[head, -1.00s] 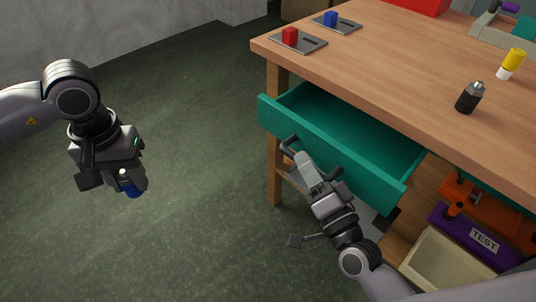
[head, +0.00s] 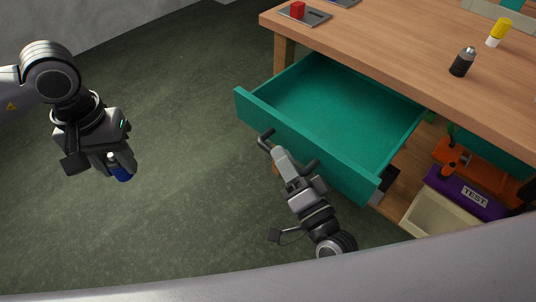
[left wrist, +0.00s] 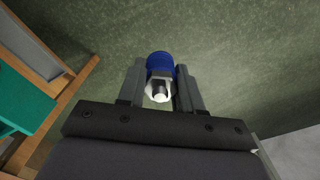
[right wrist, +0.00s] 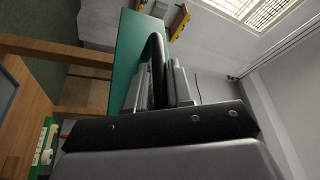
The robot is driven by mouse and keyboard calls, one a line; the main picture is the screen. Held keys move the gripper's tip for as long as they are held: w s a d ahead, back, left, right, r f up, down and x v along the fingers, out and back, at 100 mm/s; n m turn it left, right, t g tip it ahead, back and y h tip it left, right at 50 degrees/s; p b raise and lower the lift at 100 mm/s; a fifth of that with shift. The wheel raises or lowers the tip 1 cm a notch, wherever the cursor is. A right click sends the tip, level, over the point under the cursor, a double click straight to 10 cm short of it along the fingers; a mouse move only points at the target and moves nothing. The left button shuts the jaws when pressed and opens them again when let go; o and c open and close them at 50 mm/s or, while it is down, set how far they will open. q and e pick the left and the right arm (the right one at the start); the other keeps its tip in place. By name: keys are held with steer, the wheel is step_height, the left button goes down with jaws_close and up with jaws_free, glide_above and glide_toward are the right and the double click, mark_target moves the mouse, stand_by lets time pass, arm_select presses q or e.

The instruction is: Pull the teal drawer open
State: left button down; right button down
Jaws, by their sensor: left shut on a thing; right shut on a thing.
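The teal drawer (head: 310,158) is pulled well out from under the wooden table, and its inside looks empty. A dark bar handle (head: 265,139) runs along its front. My right gripper (head: 277,149) is at the drawer front, shut on the handle; the handle (right wrist: 157,65) also shows between its fingers in the right wrist view. My left gripper (head: 117,162) hangs over open floor at the left, away from the drawer. It is shut on a blue bottle with a white top (head: 122,172), which also shows between the fingers in the left wrist view (left wrist: 160,66).
Below, right of the drawer, are a purple TEST box (head: 468,192) and a cream bin (head: 440,215). The floor at left is clear.

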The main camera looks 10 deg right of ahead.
stand_by(0.4)
steer(key=c, duration=1.1)
jaws_free()
arm_select(q)
steer(key=shift+s, duration=0.15)
arm_select(e)
steer(key=shift+s, duration=0.15)
